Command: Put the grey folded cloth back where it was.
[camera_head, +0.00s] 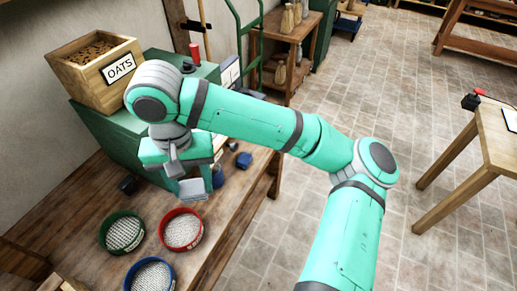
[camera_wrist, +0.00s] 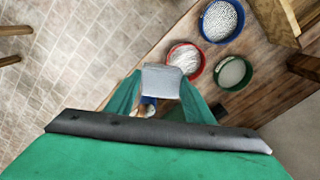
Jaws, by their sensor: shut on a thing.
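The grey folded cloth (camera_head: 193,189) is held by my gripper (camera_head: 190,178) above the wooden bench (camera_head: 222,222). In the wrist view the cloth (camera_wrist: 161,80) sits between the two green fingers of my gripper (camera_wrist: 160,88), which is shut on it. The cloth looks clear of the bench, near a red-rimmed sieve (camera_head: 181,230). The place where it was before is not marked in these views.
A green-rimmed sieve (camera_head: 122,232) and a blue-rimmed sieve (camera_head: 150,275) stand on the bench. A blue cup (camera_head: 243,159) and a dark cup (camera_head: 128,185) are near my gripper. An OATS box (camera_head: 88,75) sits on a green chest behind. Bare wood shows right of the sieves.

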